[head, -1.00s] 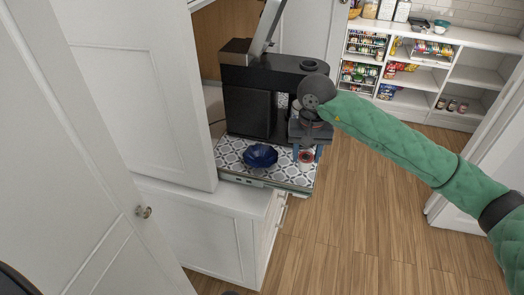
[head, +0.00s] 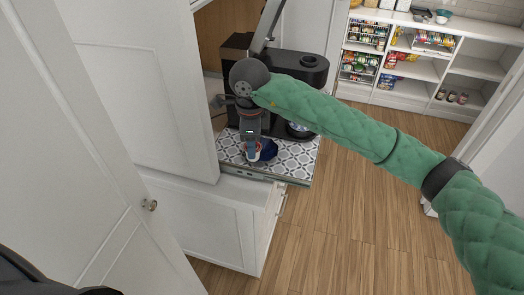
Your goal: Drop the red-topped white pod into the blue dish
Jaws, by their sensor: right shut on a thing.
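My right gripper (head: 252,153) points down over the patterned tray (head: 296,161). It is shut on the red-topped white pod (head: 255,154), which shows only in part between the fingers. The blue dish (head: 269,149) is on the tray, right behind the gripper, and is largely hidden by it. The pod overlaps the dish's left part in the picture. I cannot tell how high the pod is above the dish. My left gripper is not in view.
A black coffee machine (head: 312,75) stands at the back of the tray, partly behind my right arm. White cabinet doors (head: 140,80) close in the left side. Shelves with groceries (head: 420,65) stand at the back right. The wooden floor (head: 330,220) is clear.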

